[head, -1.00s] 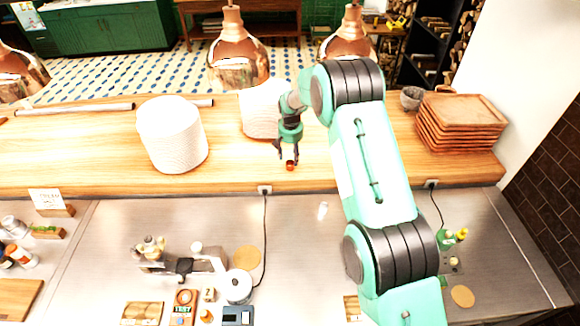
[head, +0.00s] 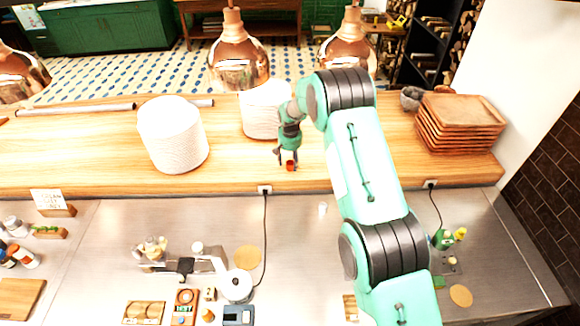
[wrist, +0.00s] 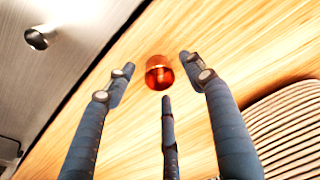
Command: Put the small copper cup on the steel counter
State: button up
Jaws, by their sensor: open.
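The small copper cup (head: 291,167) stands on the wooden shelf near its front edge, just below my gripper (head: 288,157). In the wrist view, the copper cup (wrist: 159,73) is shiny orange and lies just beyond the fingertips. My gripper is open, with fingers spread to either side of the cup and one below it in the picture. I see a gap between the fingertips and the cup, and nothing is held. The steel counter (head: 290,250) lies in front of and below the shelf.
A small pale cup (head: 322,209) stands on the counter. White plate stacks (head: 172,138) and wooden trays (head: 460,125) stand on the shelf. Copper lamps (head: 238,60) hang above. A cable (head: 265,225) runs down the counter. The counter right of the cable is mostly clear.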

jog(key=shift+w+f, duration=0.15)
jog(key=shift+f, duration=0.9)
jog(key=c, duration=1.3)
jog(key=shift+o, duration=0.2)
jog(key=shift+r, duration=0.15)
jog(key=shift+r, duration=0.8)
jog(key=shift+r+b, duration=0.5)
jog(key=shift+r, duration=0.35)
jog(key=s+d+r+b, duration=0.1)
jog(key=s+d+b, duration=0.1)
jog(key=s, duration=1.3)
jog(key=shift+s+d+r+b, duration=0.2)
jog(key=shift+s+d+b, duration=0.1)
jog(key=shift+s+d, duration=0.1)
